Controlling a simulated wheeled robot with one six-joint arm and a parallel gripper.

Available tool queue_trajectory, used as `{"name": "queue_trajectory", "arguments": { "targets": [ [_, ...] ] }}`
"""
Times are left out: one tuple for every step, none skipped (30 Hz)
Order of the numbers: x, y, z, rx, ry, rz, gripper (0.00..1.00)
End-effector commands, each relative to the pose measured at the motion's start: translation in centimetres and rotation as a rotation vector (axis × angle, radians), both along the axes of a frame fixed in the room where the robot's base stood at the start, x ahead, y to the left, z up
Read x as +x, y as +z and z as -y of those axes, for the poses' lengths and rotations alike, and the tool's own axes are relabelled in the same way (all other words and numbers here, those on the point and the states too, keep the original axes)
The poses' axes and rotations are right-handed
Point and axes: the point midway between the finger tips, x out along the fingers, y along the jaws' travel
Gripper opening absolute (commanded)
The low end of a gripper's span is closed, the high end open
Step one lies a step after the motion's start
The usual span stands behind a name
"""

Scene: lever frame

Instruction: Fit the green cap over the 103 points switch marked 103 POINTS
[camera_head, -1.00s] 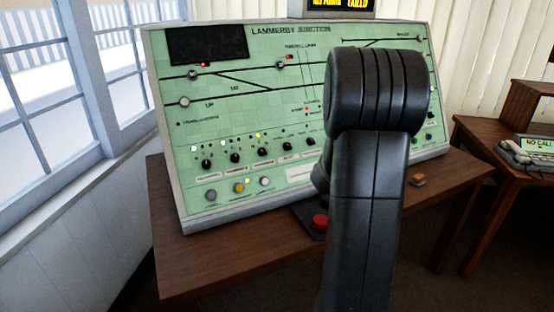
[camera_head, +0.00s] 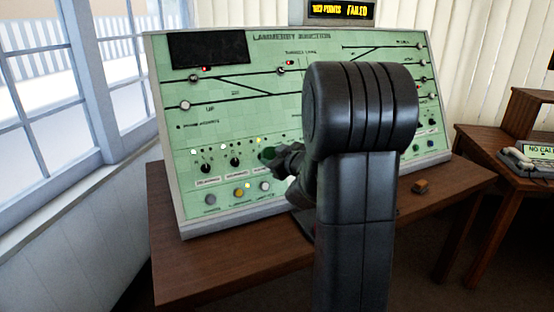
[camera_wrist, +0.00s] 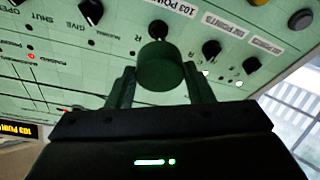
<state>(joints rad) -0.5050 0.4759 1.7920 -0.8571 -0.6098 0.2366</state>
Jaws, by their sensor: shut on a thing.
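My gripper (camera_head: 279,158) is shut on the green cap (camera_wrist: 160,74), a short round cylinder held between the two fingertips. In the head view the green cap (camera_head: 267,153) shows as a small dark green patch at the lower panel, partly hidden by the fingers. In the wrist view a black rotary switch (camera_wrist: 158,29) with N and R marks stands just beyond the cap, beside a white label (camera_wrist: 174,6) that appears to read 103 POINTS. The switch is still visible past the cap's rim, so the cap is not around it. The exact gap is unclear.
Neighbouring black knobs (camera_wrist: 211,48) stand close on the sloping green panel (camera_head: 230,120). A display (camera_head: 341,11) above shows a points FAILED message. My arm hides the panel's middle right. A small orange-brown object (camera_head: 420,187) lies on the wooden desk (camera_head: 460,178).

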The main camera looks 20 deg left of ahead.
Motion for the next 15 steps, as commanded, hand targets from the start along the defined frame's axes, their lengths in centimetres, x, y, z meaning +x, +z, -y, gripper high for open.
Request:
{"name": "queue_trajectory", "arguments": {
  "targets": [
    [0.2,-0.4,-0.3,0.001,0.001,0.000,0.26],
    [0.4,-0.5,-0.5,0.001,0.001,0.000,0.26],
    [0.6,-0.6,-0.7,0.001,0.001,0.000,0.26],
    [0.7,-0.7,-0.9,0.001,0.001,0.000,0.26],
    [0.9,-0.9,-1.0,0.001,0.001,0.000,0.26],
    [1.0,-1.1,-1.2,0.000,0.001,0.000,0.26],
    [1.2,-1.2,-1.4,-0.001,0.001,-0.001,0.26],
    [1.3,-1.3,-1.5,-0.001,0.000,0.000,0.26],
    [1.5,-1.4,-1.7,0.000,0.000,0.000,0.26],
    [1.7,-1.5,-1.9,0.000,0.000,0.000,0.26],
    [1.8,-1.6,-2.0,-0.001,0.000,0.000,0.26],
    [2.0,-1.8,-2.3,0.000,-0.001,-0.001,0.26],
    [2.1,-1.9,-2.4,0.000,-0.001,-0.001,0.26],
    [2.3,-2.0,-2.6,0.001,0.000,-0.001,0.26],
    [2.5,-2.1,-2.8,0.001,0.000,-0.001,0.26]
  ]
}}
